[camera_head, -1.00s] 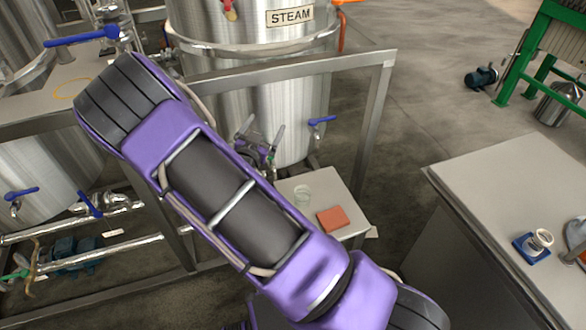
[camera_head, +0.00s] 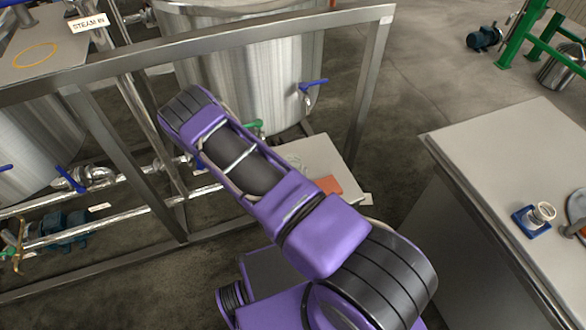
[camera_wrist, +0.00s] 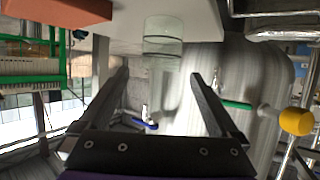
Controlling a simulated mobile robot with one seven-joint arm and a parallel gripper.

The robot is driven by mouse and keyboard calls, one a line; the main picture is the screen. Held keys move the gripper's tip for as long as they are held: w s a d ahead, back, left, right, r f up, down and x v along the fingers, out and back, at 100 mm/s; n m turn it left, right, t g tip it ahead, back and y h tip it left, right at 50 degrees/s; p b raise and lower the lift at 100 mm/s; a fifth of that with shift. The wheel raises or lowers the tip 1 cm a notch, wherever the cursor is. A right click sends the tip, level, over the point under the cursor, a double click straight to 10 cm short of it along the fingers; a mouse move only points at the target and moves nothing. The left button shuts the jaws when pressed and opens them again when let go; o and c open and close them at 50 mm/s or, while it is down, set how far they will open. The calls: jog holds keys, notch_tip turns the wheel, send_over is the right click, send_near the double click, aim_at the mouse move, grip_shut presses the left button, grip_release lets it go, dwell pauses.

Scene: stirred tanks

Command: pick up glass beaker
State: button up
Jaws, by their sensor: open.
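The glass beaker (camera_wrist: 163,38) is clear and shows in the wrist view at the top middle, beside the pale top of a small stand (camera_wrist: 205,15). The wrist view is turned over, so the stand's top is at the upper edge. My gripper (camera_wrist: 160,78) is open and empty, its two fingers apart, with the beaker ahead of the gap and not touching them. In the head view the beaker (camera_head: 297,162) is faint on the small stand (camera_head: 322,155), partly behind my purple arm. My gripper is hidden there by the arm.
An orange-red block (camera_wrist: 75,10) lies on the stand near the beaker; it also shows in the head view (camera_head: 328,185). A steel tank (camera_head: 250,70) and a metal frame (camera_head: 372,90) stand close behind. A grey bench (camera_head: 500,160) is at the right, with open floor beyond.

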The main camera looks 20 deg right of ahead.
aim_at(295, 158)
jog(key=x, duration=0.5)
jog(key=b+x, duration=0.1)
jog(key=x, duration=0.3)
jog(key=shift+f, duration=0.25)
jog(key=c, duration=1.4)
